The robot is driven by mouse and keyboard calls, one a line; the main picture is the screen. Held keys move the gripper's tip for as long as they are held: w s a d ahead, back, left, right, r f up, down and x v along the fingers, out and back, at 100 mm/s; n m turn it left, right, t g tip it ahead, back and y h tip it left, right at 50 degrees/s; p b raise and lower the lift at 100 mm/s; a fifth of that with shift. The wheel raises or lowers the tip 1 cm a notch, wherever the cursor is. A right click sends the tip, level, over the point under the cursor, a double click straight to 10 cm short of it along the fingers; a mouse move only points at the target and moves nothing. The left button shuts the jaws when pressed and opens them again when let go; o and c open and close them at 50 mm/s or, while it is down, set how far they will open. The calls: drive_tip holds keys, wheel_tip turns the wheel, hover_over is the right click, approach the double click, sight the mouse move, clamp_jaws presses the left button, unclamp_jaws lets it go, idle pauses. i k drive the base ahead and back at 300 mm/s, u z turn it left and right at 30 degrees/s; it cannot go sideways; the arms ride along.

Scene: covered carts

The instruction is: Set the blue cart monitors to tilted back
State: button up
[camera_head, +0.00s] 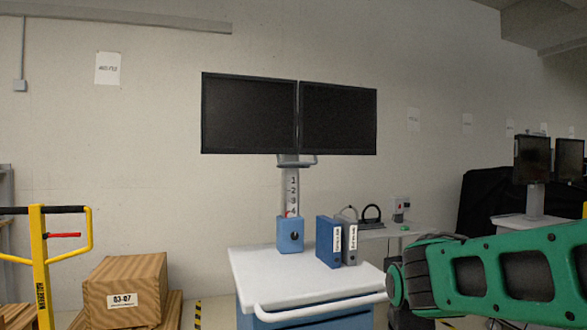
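The blue cart (303,310) stands in the middle, with a white top and a white front handle rail. A grey column with the numbers 1 to 4 rises from a blue block (290,235) on its top. Two dark monitors hang side by side on the column, a left monitor (249,114) and a right monitor (338,118). They face me and look about upright; their exact tilt is hard to tell. A green arm of mine reaches in from the lower right, to the right of the cart and below the monitors. My gripper is not in view.
Blue and grey binders (329,242) stand on the cart top. A white side table (395,230) is behind. Another monitor cart (532,222) stands far right beside a black cover. A wooden box (125,290) and a yellow trolley (40,265) are at left.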

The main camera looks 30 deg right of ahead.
sight(240, 114)
drive_tip(key=u, duration=0.05)
drive_tip(key=i, duration=0.95)
